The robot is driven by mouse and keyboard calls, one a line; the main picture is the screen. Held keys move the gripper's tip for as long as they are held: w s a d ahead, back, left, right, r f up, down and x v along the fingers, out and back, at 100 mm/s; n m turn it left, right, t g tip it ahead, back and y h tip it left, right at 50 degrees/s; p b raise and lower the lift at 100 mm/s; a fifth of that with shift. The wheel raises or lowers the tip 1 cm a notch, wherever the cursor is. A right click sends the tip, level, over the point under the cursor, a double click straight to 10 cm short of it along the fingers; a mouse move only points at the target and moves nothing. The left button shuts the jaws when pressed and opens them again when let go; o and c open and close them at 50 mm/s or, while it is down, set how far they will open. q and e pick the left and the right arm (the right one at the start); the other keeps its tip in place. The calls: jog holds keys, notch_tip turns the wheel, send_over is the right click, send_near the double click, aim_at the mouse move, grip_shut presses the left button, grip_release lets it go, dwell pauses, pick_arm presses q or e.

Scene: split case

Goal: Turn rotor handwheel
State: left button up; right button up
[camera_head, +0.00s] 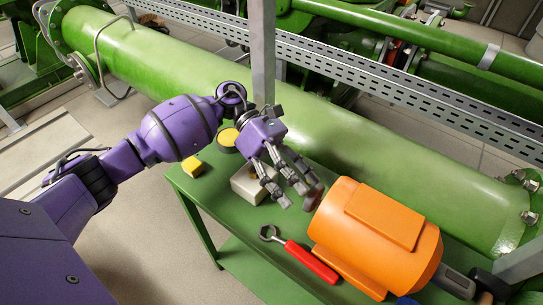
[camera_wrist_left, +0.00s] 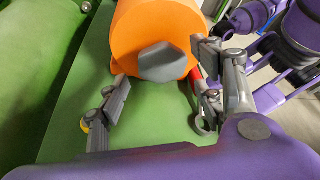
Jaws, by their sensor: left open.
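The orange rotor housing (camera_head: 365,235) lies on its side on the green bench. A small dark handwheel (camera_head: 314,196) sits at its left end. In the left wrist view the handwheel shows as a grey, many-sided knob (camera_wrist_left: 163,63) in front of the orange body (camera_wrist_left: 150,22). My left gripper (camera_head: 296,190) is open at the left of the handwheel. In the left wrist view its fingers (camera_wrist_left: 160,88) are spread to either side of the knob, and I see no contact. My right gripper is in neither view.
A red-handled wrench (camera_head: 311,262) lies on the bench before the housing. A pale block (camera_head: 246,186), a yellow block (camera_head: 193,166) and a round yellow-topped item (camera_head: 228,137) stand further left. A large green pipe (camera_head: 350,150) and a grey post (camera_head: 262,50) are behind.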

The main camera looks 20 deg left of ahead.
pick_arm(q)
jog(key=v, duration=0.9)
jog(key=shift+w+r, duration=0.15)
jog(key=shift+r, duration=0.15)
jog(key=shift+w+a, duration=0.1)
jog(key=shift+a, duration=0.15)
